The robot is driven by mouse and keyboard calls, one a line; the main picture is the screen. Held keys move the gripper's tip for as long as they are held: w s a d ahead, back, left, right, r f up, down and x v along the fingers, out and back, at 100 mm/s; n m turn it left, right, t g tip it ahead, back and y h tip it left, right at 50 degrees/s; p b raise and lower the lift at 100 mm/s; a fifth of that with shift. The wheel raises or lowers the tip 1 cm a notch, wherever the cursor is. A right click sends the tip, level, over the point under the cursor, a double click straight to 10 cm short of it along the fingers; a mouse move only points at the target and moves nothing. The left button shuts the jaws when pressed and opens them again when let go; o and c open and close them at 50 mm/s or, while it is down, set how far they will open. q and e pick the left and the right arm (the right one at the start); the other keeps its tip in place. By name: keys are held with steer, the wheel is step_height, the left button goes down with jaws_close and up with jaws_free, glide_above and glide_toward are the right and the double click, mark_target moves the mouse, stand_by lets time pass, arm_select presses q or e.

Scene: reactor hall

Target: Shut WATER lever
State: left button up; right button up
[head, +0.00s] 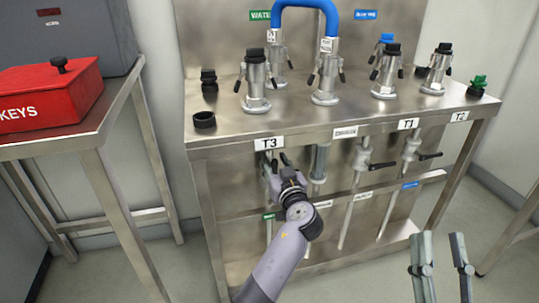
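A steel bench (330,118) carries a green WATER sign (260,15) on its back panel. Below the bench top, several vertical pipes hang with valves. A small green label (268,216) sits by the leftmost pipe, under the T3 label (268,143). My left gripper (279,168) is at the valve on this pipe and covers most of it. The lever there is largely hidden, and I cannot tell whether the fingers touch or grip it. My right gripper (438,238) is open and empty at the lower right, apart from the bench.
Two other valves with black levers, one in the middle (382,165) and one at right (430,156), hang under the bench. A red KEYS box (45,95) stands on a side table (70,138) at left. Hose couplings stand on the bench top.

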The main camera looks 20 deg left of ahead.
arm_select(q)
steer(key=shift+c, duration=0.6)
jaws_close()
stand_by(0.5)
